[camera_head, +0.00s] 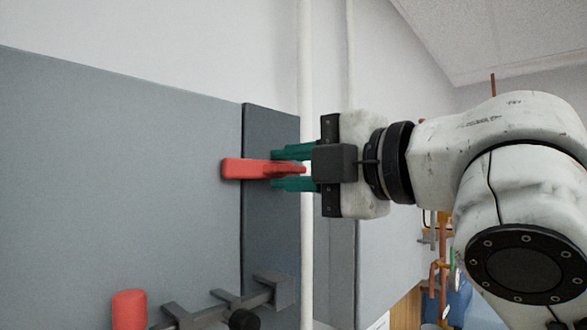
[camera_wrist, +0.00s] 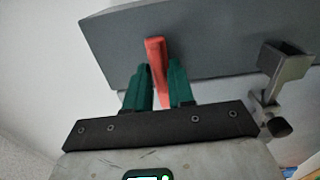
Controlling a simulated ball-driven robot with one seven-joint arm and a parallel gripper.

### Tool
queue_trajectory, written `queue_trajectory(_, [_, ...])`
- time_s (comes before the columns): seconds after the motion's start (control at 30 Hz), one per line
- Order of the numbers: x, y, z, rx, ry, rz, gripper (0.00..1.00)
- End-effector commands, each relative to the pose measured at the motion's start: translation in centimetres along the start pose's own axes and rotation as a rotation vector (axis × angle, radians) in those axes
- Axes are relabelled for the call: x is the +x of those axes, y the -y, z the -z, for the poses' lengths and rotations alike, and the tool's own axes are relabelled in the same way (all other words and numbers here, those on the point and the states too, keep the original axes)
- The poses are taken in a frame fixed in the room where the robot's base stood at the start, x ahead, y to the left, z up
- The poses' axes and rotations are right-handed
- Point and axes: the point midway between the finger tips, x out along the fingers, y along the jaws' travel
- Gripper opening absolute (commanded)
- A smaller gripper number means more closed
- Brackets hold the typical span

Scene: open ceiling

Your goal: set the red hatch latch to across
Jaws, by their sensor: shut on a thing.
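The red hatch latch (camera_head: 248,168) is a red bar on the grey panel. In the head view it lies about level, pointing sideways, with its right end between my gripper's fingers. My gripper (camera_head: 292,169) has two teal fingers, one above and one below the latch, and is shut on it. In the wrist view the latch (camera_wrist: 156,62) rises between the two teal fingers of the gripper (camera_wrist: 160,84). The part of the latch deep between the fingers is partly hidden.
A grey metal bar with brackets (camera_head: 225,305) and a dark knob (camera_head: 242,319) sits below on the panel. A red cylinder (camera_head: 129,309) stands at the lower left. A white vertical pipe (camera_head: 306,60) runs behind my gripper. The panel face above the latch is bare.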

Motion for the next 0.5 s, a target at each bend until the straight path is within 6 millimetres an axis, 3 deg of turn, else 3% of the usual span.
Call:
queue_trajectory(0.07, [0.03,0.17,0.17,-0.002,-0.003,0.004,0.00])
queue_trajectory(0.1, [0.03,0.17,0.17,-0.002,-0.003,0.004,0.26])
queue_trajectory(0.2, [0.03,0.15,0.14,-0.002,-0.003,0.003,0.35])
queue_trajectory(0.5, [-0.26,0.11,0.04,0.000,-0.001,0.001,0.36])
